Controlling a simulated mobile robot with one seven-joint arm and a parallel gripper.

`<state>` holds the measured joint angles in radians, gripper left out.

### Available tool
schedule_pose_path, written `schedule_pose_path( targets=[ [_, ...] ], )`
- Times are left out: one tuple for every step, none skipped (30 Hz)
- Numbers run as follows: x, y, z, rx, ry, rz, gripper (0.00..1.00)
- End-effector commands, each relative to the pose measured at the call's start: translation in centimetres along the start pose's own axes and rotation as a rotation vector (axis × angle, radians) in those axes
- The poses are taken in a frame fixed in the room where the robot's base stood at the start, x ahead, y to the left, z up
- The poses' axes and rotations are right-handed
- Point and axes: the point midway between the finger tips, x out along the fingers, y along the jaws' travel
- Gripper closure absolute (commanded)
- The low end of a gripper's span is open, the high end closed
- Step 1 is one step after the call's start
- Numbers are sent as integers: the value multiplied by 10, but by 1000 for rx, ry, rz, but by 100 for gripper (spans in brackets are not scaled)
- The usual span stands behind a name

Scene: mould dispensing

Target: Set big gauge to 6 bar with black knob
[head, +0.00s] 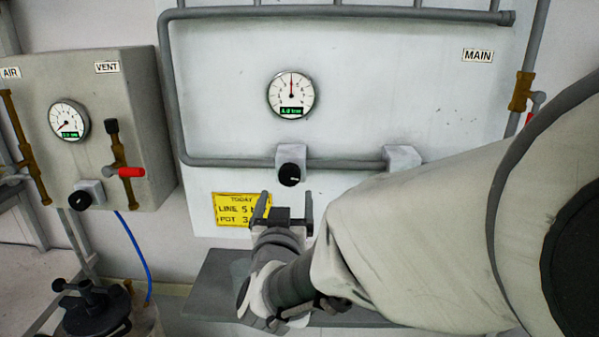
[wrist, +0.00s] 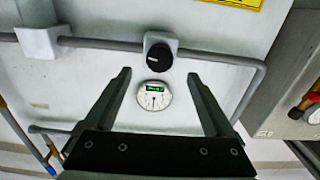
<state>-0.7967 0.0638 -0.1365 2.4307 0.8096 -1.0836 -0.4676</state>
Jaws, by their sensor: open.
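The big gauge (head: 291,95) is a round white dial on the pale panel, with its needle pointing about straight up. Its green readout is too small to read surely. It also shows upside down in the wrist view (wrist: 154,96). The black knob (head: 289,174) sits below it on a light block on the grey pipe, and in the wrist view (wrist: 159,58) it lies between and beyond my fingers. My gripper (head: 285,209) is open and empty, below the knob in the head view and apart from it. In the wrist view, the fingers (wrist: 160,80) frame the gauge.
A yellow note (head: 230,210) is partly behind my gripper. A second light block (head: 402,156) sits on the pipe to the right. At left, a grey box (head: 140,90) carries a smaller gauge (head: 68,120), another black knob (head: 80,200) and a red-handled valve (head: 130,172). A grey shelf (head: 215,285) lies below.

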Motion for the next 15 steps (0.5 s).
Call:
schedule_pose_path(
  targets=[
    [12,1,1,-1,1,5,11],
    [19,1,1,-2,0,4,11],
    [28,1,1,-2,0,4,11],
    [34,1,1,-2,1,4,11],
    [40,1,1,-2,-1,3,11],
    [48,0,0,-1,1,3,11],
    [53,1,1,-2,0,3,11],
    [59,1,0,-2,0,3,11],
    [65,1,1,-2,0,3,11],
    [69,1,0,-1,1,2,11],
    [73,0,0,-1,0,2,11],
    [78,0,0,0,0,2,11],
    [81,0,0,0,0,2,11],
    [83,0,0,-1,0,2,11],
    [86,0,0,-1,0,1,11]
  ],
)
